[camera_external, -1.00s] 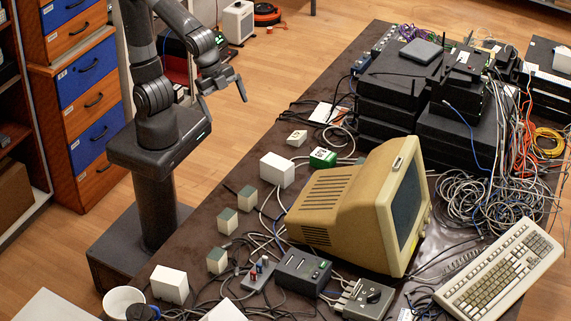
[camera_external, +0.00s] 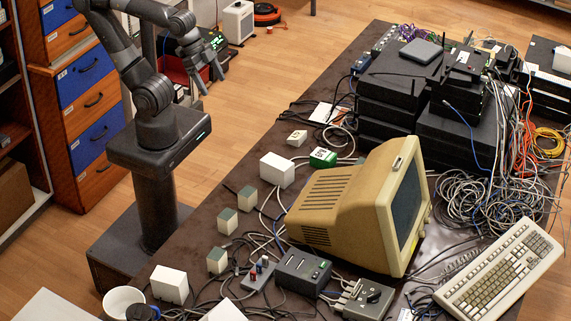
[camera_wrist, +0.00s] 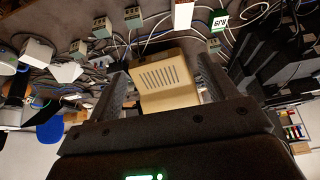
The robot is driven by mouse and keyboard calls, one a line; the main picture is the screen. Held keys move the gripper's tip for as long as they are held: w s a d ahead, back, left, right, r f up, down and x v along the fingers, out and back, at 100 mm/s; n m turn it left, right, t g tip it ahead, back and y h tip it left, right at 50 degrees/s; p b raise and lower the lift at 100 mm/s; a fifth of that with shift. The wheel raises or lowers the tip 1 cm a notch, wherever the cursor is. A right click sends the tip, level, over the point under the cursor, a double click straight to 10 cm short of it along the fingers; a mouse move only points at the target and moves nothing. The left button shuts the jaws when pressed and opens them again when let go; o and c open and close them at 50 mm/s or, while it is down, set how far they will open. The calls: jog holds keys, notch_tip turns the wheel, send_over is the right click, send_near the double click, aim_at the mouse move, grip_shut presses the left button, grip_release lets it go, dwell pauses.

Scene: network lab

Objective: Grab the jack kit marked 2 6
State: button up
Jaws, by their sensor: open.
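My gripper (camera_external: 212,84) is open and empty, raised in the air beyond the table's left edge. In the wrist view its two fingers stand apart (camera_wrist: 162,72), with the beige monitor seen between them. Three small pale boxes with grey-green faces stand on the table: one box (camera_external: 247,198), a second (camera_external: 227,222) and a third (camera_external: 217,261). Similar boxes show in the wrist view, such as one box (camera_wrist: 102,28) and another (camera_wrist: 77,48). A green box with a white label (camera_external: 322,158) lies farther back; it also shows in the wrist view (camera_wrist: 219,20). I cannot read which is marked 2 6.
White boxes (camera_external: 277,170) (camera_external: 170,284) stand near the small boxes. The beige monitor (camera_external: 330,205), a black device (camera_external: 302,272) and a keyboard (camera_external: 500,268) fill the middle and right. Loose cables run between them. Stacked black equipment (camera_external: 390,95) stands at the back.

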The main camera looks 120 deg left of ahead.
jog(key=shift+c, duration=0.4)
jog(key=w+d+g+h, duration=0.1)
jog(key=w+d+g, duration=0.1)
jog(key=w+d, duration=0.7)
jog(key=g+y, duration=0.1)
jog(key=g, duration=0.3)
send_over(217, 254)
jog(key=shift+n, duration=0.3)
jog(key=f, duration=2.2)
jog(key=shift+s+a+f, duration=0.2)
jog(key=shift+f, duration=0.2)
notch_tip(217, 254, down, 5)
jog(key=shift+d+r, duration=0.1)
jog(key=shift+r, duration=0.05)
notch_tip(217, 254, down, 6)
jog(key=shift+w+d+f, duration=0.1)
jog(key=shift+w+f, duration=0.05)
jog(key=shift+f, duration=0.05)
jog(key=c, duration=1.1)
